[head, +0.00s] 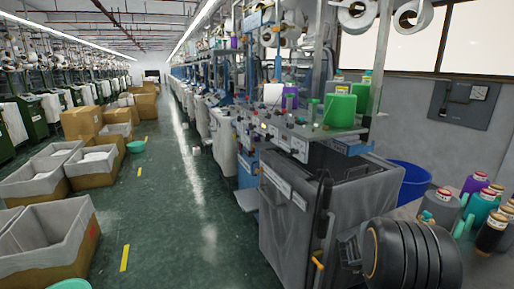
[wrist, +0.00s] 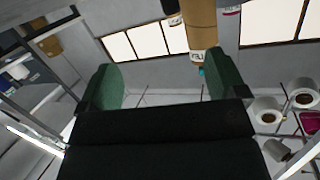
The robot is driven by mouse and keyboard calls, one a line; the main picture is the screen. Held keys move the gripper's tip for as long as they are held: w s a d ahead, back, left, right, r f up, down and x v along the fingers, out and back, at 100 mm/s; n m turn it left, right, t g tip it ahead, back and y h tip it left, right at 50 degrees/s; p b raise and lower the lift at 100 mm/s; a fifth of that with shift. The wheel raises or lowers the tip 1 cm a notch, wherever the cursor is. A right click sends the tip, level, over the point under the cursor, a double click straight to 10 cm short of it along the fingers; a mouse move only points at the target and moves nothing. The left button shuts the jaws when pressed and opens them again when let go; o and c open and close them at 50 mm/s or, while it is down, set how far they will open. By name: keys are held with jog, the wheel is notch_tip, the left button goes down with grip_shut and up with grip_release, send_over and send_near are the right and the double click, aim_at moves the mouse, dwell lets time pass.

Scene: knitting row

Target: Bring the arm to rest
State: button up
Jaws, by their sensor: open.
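My gripper (wrist: 162,88) shows in the wrist view with its two green fingers spread wide apart. The gap between the fingers is empty; the wall and window lie beyond it. A dark ribbed rounded part at the bottom right of the head view looks like part of my arm. My gripper's fingers cannot be made out in the head view.
A grey machine cabinet (head: 325,210) stands just left of the ribbed part. Yarn cones (head: 482,208) stand at the right, near a blue bin (head: 410,180). Grey-lined boxes (head: 50,240) line the left. The green aisle floor (head: 185,215) between is mostly clear.

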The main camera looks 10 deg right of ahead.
jog(key=w+t, duration=0.1)
jog(key=w+a+f+n+t+y, duration=0.1)
jog(key=w+n+t+y, duration=0.1)
jog(key=shift+a+f, duration=0.35)
jog(key=shift+f, duration=0.05)
jog(key=w+a+n+t+y+p, duration=0.1)
jog(key=w+a+n+t+y, duration=0.1)
jog(key=a+n+y, duration=0.45)
jog(key=w+a+n+t+y+p, duration=0.1)
jog(key=w+a+t+y, duration=0.2)
jog(key=a, duration=0.6)
jog(key=s+a+r+n+g+y+p, duration=0.25)
jog(key=s+a+n+y, duration=0.2)
jog(key=s+a, duration=0.35)
jog(key=s+a+r+n+g+p, duration=0.2)
jog(key=s+a+r+n+p, duration=0.2)
jog(key=s+a+r, duration=0.3)
jog(key=s+r+n, duration=0.1)
jog(key=s+r, duration=0.4)
jog(key=shift+s+a+g, duration=0.15)
jog(key=shift+s+g, duration=0.2)
jog(key=shift+s, duration=0.05)
